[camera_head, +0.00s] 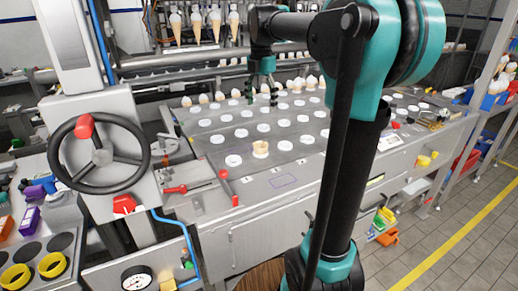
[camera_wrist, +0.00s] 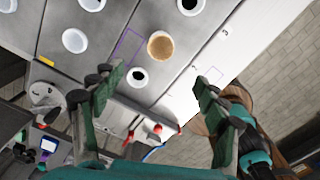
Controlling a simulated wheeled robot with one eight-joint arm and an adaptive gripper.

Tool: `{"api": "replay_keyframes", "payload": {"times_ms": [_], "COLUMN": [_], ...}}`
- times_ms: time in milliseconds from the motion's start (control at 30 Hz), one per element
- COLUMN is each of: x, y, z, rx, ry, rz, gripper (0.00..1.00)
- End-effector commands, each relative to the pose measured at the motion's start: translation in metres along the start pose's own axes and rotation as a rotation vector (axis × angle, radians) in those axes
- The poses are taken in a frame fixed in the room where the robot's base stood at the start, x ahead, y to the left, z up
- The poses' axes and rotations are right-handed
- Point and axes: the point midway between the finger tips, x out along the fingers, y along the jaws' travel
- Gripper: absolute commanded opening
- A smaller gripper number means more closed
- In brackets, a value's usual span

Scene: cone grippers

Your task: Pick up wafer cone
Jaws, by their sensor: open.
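A tan wafer cone (camera_head: 260,149) sits in one of the holders near the front edge of the grey metal table, apart from the other cones. In the wrist view the wafer cone (camera_wrist: 160,46) shows from above as a round tan opening, beyond and between my fingertips. My gripper (camera_head: 263,93) hangs above the table, farther back than this cone. In the wrist view my gripper (camera_wrist: 156,84) has its two fingers wide apart with nothing between them.
Rows of white round holders cover the table (camera_head: 285,181). Several pale cones (camera_head: 204,99) stand along its back edge, close to my gripper. A black handwheel (camera_head: 100,155) stands at left. Red-handled levers (camera_head: 222,174) lie at the table's front left.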

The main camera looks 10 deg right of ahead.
Motion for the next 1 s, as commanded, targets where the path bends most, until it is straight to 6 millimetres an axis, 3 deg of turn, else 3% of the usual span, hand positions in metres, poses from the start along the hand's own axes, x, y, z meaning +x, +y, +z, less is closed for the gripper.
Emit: {"api": "replay_keyframes", "payload": {"times_ms": [500, 867, 1000], "x": [0.096, 0.126, 0.147], "y": [0.000, -0.001, -0.002], "z": [0.000, -0.001, -0.004], "rx": [-0.001, -0.001, -0.001], "ry": [0.000, 0.000, 0.000], "rz": [0.000, 0.000, 0.000], "gripper": [0.74, 0.74, 0.74]}}
